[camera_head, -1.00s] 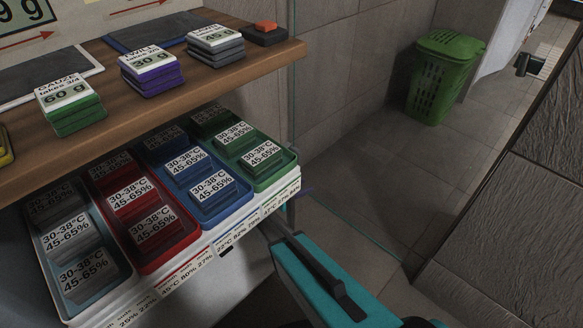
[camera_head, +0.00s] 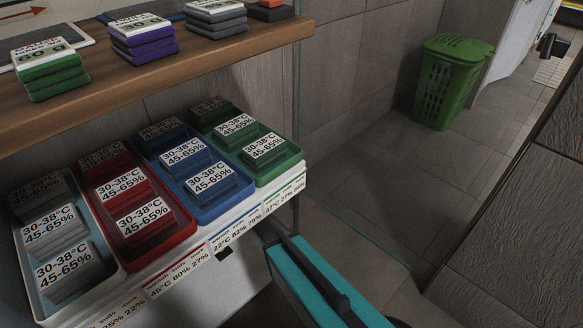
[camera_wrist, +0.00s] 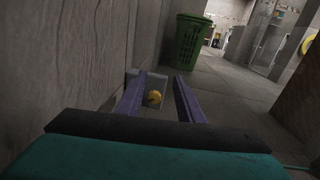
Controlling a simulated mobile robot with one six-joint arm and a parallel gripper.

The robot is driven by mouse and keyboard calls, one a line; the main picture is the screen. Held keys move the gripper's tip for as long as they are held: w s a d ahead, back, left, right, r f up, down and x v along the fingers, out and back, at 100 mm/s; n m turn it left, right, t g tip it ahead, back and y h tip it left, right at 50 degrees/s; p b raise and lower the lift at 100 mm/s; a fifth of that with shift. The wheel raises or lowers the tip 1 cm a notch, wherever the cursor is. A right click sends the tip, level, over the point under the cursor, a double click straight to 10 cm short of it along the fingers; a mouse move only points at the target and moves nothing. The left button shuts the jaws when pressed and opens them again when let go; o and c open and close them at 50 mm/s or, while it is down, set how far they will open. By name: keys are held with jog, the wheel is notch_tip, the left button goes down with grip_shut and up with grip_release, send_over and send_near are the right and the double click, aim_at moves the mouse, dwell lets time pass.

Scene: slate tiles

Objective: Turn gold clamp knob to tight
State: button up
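The gold knob (camera_wrist: 154,98) is small and round, on a grey plate or box (camera_wrist: 136,84) near the foot of the tiled wall in the wrist view. It appears between the fingers in the picture, with a gap ahead of them. I cannot read the knob's turn position or any marking. My gripper (camera_wrist: 158,100) has two purple fingers, spread apart with nothing between them. In the head view the teal and black part of my arm shows at the bottom, and the fingers and the knob are not clearly visible.
A green lidded basket (camera_head: 450,80) stands on the floor by the wall; it also shows in the wrist view (camera_wrist: 190,42). A wooden shelf (camera_head: 250,45) holds stacked labelled blocks. Below are coloured trays, including a red one (camera_head: 180,255).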

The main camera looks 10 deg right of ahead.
jog(key=shift+f, duration=0.15)
notch_tip(320, 180, down, 8)
jog(key=b, duration=0.3)
jog(key=b+x, duration=0.3)
jog(key=x, duration=0.4)
jog(key=shift+w+d, duration=0.15)
jog(key=shift+d, duration=0.1)
jog(key=c, duration=0.8)
jog(key=shift+m, duration=0.8)
